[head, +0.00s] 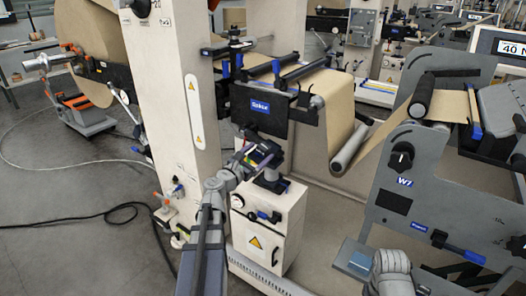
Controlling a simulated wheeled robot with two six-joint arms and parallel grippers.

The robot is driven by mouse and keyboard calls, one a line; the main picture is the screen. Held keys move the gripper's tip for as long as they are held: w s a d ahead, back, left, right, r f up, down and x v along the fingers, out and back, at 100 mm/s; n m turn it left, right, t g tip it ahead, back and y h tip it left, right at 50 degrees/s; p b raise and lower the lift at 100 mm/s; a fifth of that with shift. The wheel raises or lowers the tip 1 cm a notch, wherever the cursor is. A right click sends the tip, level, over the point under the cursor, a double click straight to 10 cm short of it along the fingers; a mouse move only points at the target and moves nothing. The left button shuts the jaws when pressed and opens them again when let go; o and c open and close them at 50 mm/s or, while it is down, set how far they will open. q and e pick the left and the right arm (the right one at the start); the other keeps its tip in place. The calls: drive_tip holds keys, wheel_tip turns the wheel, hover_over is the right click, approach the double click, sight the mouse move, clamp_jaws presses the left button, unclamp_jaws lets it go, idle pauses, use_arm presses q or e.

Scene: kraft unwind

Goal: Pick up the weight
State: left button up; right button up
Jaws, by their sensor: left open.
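My left arm comes up from the bottom centre, and my left gripper (262,153) is at the front of the unwind machine, above a white cabinet (268,222). The gripper is open. It is small and dark here, and I cannot tell whether anything lies between its fingers. A dark stand-like part (270,181) shows just below it on top of the cabinet. I cannot pick out the weight with certainty. Grey rounded links at the bottom right look like part of my right arm; its gripper does not show.
A white column (168,90) stands left of the gripper. A brown paper web (340,100) runs over rollers to a grey machine (430,190) at the right. A paper roll (92,40) is at the upper left. Black cable (95,218) lies on the open floor at left.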

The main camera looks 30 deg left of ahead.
sight(261, 149)
use_arm(q)
drive_tip(key=w, duration=0.4)
drive_tip(key=shift+w+a, duration=0.2)
drive_tip(key=shift+w, duration=0.2)
drive_tip(key=shift+s, duration=0.1)
drive_tip(key=shift+c, duration=0.2)
clamp_jaws()
